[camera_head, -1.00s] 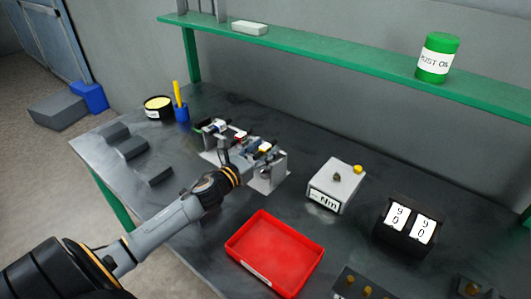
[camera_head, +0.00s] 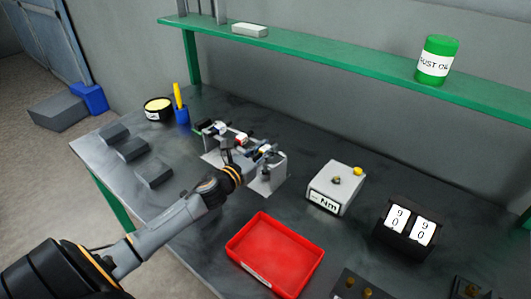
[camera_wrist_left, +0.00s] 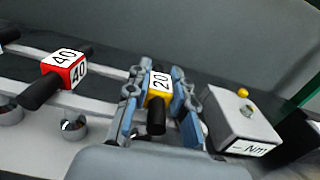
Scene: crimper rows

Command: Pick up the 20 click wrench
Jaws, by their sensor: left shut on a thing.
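The 20 click wrench (camera_wrist_left: 158,88) shows in the left wrist view as a yellow block with a white "20" label and a black handle pointing toward the camera. My left gripper (camera_wrist_left: 160,100) is shut on it, with one blue-grey finger on each side. In the head view my left gripper (camera_head: 246,159) is at the right part of the grey rack (camera_head: 272,181), and it hides much of the wrench. A red click wrench labelled 40 (camera_wrist_left: 64,68) lies to the left in the rack. My right gripper is not in view.
A grey tester box marked Nm (camera_head: 337,187) stands right of the rack. A red tray (camera_head: 234,247) lies in front. A black number display (camera_head: 405,229) stands at the right. A green shelf (camera_head: 330,70) runs above the back of the bench.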

